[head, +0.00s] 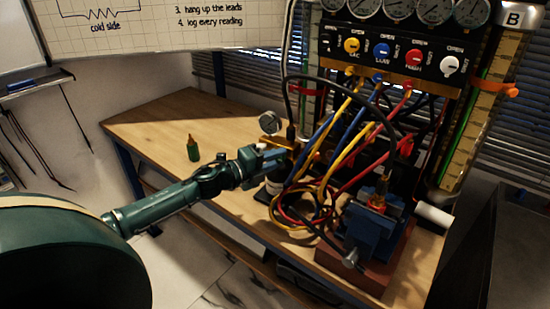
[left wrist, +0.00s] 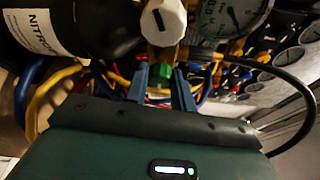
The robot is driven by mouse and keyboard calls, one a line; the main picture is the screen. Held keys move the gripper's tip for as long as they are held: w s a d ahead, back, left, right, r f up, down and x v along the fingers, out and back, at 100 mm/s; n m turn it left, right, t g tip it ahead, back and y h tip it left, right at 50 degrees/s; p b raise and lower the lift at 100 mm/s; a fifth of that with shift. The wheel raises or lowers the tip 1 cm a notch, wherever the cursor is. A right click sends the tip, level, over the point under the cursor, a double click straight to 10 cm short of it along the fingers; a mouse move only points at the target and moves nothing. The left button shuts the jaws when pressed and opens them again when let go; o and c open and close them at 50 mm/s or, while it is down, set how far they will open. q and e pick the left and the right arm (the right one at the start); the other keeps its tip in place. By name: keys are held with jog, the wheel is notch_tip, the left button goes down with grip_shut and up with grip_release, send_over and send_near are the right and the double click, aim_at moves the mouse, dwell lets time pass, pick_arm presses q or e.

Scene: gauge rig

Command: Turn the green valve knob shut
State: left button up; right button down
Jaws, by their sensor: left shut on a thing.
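A small green knob (left wrist: 165,70) shows in the left wrist view below a brass fitting, between the two blue-grey fingers of my left gripper (left wrist: 161,80). The fingers are shut on it from either side. In the head view my left gripper (head: 277,156) reaches from the left to the brass valve (head: 275,142) beside the hoses. The green knob is hidden there. How far the knob is turned cannot be told. My right gripper is not in view.
A round gauge (left wrist: 232,16), a white knob (left wrist: 164,20) and a black nitrogen cylinder (left wrist: 85,28) crowd the gripper. Coiled hoses (head: 300,205) and a blue vise (head: 370,235) stand to the right. A small green bottle (head: 194,152) stands on the wooden bench (head: 160,118), which is clear at left.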

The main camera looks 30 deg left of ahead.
pick_arm(q)
jog(key=o, duration=1)
jog(key=shift+s+a+f, duration=0.1)
jog(key=shift+s+a, duration=0.15)
jog(key=shift+s, duration=0.25)
jog(key=b+v, duration=0.1)
jog(key=v, duration=1.1)
